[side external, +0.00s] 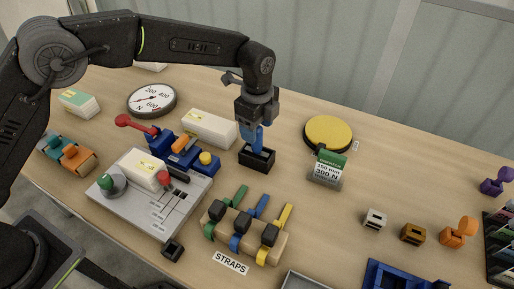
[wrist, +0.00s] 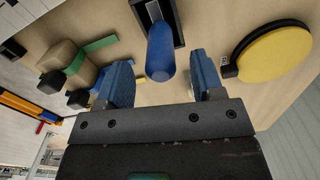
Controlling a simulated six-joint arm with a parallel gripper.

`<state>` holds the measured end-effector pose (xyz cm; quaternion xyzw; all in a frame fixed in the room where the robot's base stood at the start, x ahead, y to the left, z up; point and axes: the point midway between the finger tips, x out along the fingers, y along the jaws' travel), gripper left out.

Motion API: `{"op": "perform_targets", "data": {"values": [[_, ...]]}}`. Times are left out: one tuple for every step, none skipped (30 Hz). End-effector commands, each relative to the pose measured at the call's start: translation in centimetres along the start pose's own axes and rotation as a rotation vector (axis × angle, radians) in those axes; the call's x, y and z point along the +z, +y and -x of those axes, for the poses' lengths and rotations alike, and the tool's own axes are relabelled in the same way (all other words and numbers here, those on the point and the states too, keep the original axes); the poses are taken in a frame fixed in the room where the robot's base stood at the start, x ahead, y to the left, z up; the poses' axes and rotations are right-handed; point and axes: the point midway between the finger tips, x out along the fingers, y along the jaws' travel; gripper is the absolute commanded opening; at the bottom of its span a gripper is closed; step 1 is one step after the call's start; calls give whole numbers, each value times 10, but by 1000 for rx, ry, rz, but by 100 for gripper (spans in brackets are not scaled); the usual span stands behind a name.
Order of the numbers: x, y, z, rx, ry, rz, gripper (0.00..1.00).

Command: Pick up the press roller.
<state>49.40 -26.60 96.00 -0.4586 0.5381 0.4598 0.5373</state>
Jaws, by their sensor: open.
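The press roller (wrist: 160,52) shows in the wrist view as a rounded blue handle with a pale shaft, standing in a black holder (wrist: 175,12). Its lower end is hidden in the holder. In the side view the black holder (side external: 258,161) sits on the table directly below my gripper (side external: 256,136), and blue handle and blue fingers are hard to tell apart there. In the wrist view my gripper (wrist: 160,66) is open, its two blue fingers on either side of the handle, with a visible gap on each side.
A white box (side external: 208,127) stands left of the holder, and a yellow round pad (side external: 328,132) lies to its right. A strap rack (side external: 245,232) is in front. A green-topped 300 N block (side external: 328,168) stands right. The table between the holder and strap rack is mostly clear.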

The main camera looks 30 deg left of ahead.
Motion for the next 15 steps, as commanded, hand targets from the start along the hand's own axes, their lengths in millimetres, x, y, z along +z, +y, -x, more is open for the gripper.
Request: {"op": "perform_targets", "data": {"values": [[-2,0,-9,2,-1,-1,61],[-1,0,-12,1,0,0,61],[-1,0,-17,0,0,1,61],[-1,0,-20,-1,0,1,61],[-1,0,-22,-2,0,1,61],[-1,0,-25,-2,0,1,61],[-1,0,-26,-2,0,2,61],[-1,0,-26,-3,1,2,61],[-1,-1,-26,-3,1,2,61],[-1,-1,-26,-4,1,2,61],[-1,-1,-26,-4,1,2,61],[-1,-1,-26,-4,1,2,61],[-1,-1,-26,-4,1,2,61],[-1,-1,-26,-4,1,2,60],[-1,-1,-26,-4,1,2,56]]}}
